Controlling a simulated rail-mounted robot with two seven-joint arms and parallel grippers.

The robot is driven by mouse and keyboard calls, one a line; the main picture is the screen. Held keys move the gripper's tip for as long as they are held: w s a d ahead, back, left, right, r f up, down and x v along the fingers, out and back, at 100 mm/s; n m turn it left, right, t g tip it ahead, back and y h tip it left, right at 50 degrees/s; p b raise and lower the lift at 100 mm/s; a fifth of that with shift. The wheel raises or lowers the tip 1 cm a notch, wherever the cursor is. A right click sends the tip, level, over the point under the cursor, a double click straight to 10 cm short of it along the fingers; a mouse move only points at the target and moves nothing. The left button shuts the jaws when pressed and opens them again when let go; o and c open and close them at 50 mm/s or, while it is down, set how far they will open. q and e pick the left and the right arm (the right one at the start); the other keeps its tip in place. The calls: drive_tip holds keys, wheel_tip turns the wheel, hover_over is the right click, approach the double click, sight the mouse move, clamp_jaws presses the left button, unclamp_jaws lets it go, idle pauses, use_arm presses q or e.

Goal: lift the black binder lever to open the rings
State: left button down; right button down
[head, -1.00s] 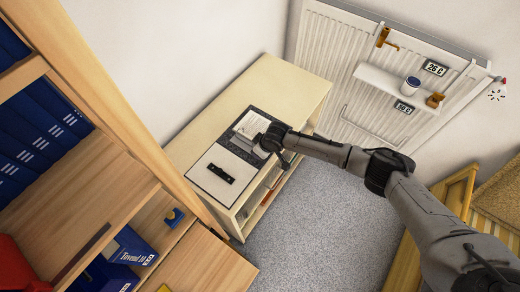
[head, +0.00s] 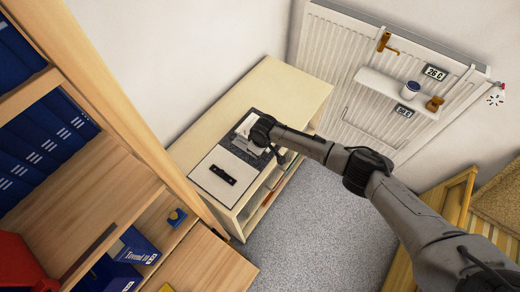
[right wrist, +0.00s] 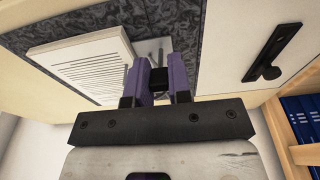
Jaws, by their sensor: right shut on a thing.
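The open binder (head: 205,186) lies on the low cream cabinet. It has a grey marbled part and a white part. A stack of white paper (right wrist: 80,62) lies on the marbled part, beside metal ring parts (right wrist: 150,48). In the right wrist view my right gripper (right wrist: 158,72) has its two purple fingers around the black lever (right wrist: 159,85), shut on it. The fingers hide much of the lever and rings. In the head view the gripper (head: 258,143) is over the marbled part, largely hidden by its own wrist. My left gripper is in neither view.
A black strip with a knob (right wrist: 270,58) lies on the binder's white part. The cabinet top (head: 285,90) is clear behind the binder. A wooden shelf with blue binders (head: 50,125) stands at left. A radiator (head: 335,55) with a small shelf is at right.

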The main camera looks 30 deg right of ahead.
drive_tip(key=c, duration=1)
unclamp_jaws()
drive_tip(key=shift+c, duration=0.2)
wheel_tip(320, 180, up, 14)
drive_tip(key=s+d+p, duration=0.1)
drive_tip(key=p, duration=0.1)
drive_tip(key=shift+s+f, duration=0.2)
drive_tip(key=shift+s, duration=0.2)
drive_tip(key=shift+c, duration=0.3)
